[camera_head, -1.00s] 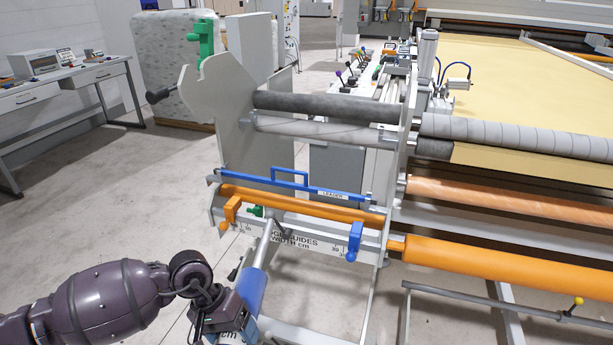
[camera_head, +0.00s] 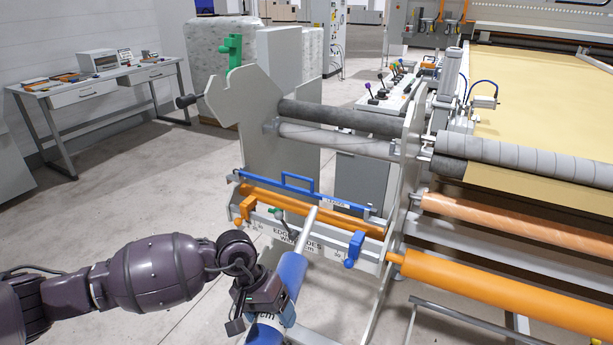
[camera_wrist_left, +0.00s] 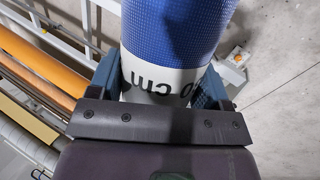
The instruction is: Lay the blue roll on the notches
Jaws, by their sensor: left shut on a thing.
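The blue roll (camera_head: 292,270) has a pale core end pointing up and away, and a white band with "cm" lettering. My left gripper (camera_head: 268,306) is shut around this band; in the left wrist view the fingers (camera_wrist_left: 158,88) press both sides of the roll (camera_wrist_left: 175,28). The roll is tilted, held in front of the frame, its core end overlapping the orange bar in the picture. The frame's left side plate (camera_head: 222,98) has a notched upper edge. The right side plate (camera_head: 411,135) stands opposite; its notch is hard to make out. My right gripper is not in view.
A dark roller (camera_head: 340,117) and a grey roller (camera_head: 335,138) span the plates. Below are a blue leader bar (camera_head: 300,189) and an orange bar (camera_head: 318,211) with clamps. Long orange rollers (camera_head: 480,284) extend right. A desk (camera_head: 100,84) stands back left; floor between is clear.

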